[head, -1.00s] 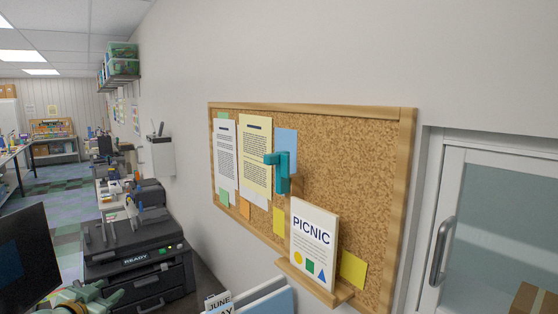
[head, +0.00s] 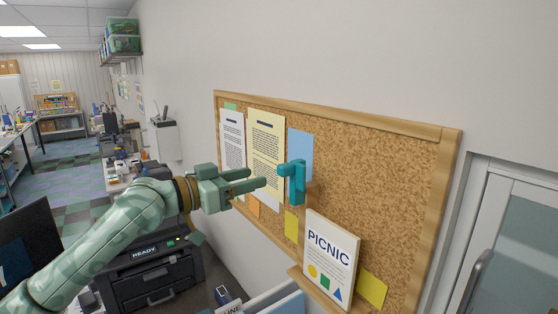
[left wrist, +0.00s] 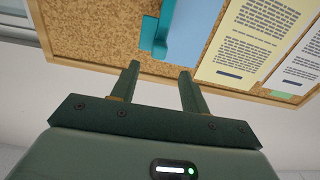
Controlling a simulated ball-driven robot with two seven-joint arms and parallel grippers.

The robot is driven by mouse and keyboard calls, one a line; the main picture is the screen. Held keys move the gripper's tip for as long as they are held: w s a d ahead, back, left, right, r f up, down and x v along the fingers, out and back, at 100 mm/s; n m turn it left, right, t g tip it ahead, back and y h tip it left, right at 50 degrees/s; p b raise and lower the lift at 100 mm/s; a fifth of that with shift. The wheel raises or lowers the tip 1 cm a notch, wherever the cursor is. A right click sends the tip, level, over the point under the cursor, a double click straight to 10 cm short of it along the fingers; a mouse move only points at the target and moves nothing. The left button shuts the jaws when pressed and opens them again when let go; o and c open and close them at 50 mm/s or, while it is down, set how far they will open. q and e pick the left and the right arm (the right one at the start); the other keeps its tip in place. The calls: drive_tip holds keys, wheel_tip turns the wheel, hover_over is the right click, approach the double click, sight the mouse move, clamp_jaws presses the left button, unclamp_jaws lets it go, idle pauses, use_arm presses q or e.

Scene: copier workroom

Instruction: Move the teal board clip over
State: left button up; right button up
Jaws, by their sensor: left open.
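The teal board clip (head: 296,182) is on the cork board (head: 390,165), in front of a light blue sheet (head: 300,147) and right of a yellow printed page (head: 265,150). My left gripper (head: 258,188) is open and empty, a short way left of the clip in the head view. In the left wrist view, the clip (left wrist: 178,35) shows beyond the two spread fingertips (left wrist: 160,70), apart from them. My right gripper is not in view.
A PICNIC card (head: 330,258) stands on a wooden ledge at the board's lower edge. Yellow notes (head: 371,289) are beside and below. A printer (head: 150,270) sits below my left arm.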

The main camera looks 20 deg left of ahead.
sight(279, 170)
use_arm(q)
drive_tip(key=p+x, duration=0.1)
drive_tip(key=x, duration=0.5)
drive_tip(key=shift+w+d+r+p, duration=0.15)
drive_tip(key=shift+w+d+p, duration=0.1)
drive_tip(key=shift+d+p, duration=0.1)
drive_tip(key=shift+w+d, duration=0.35)
drive_tip(key=shift+w, duration=0.25)
clamp_jaws()
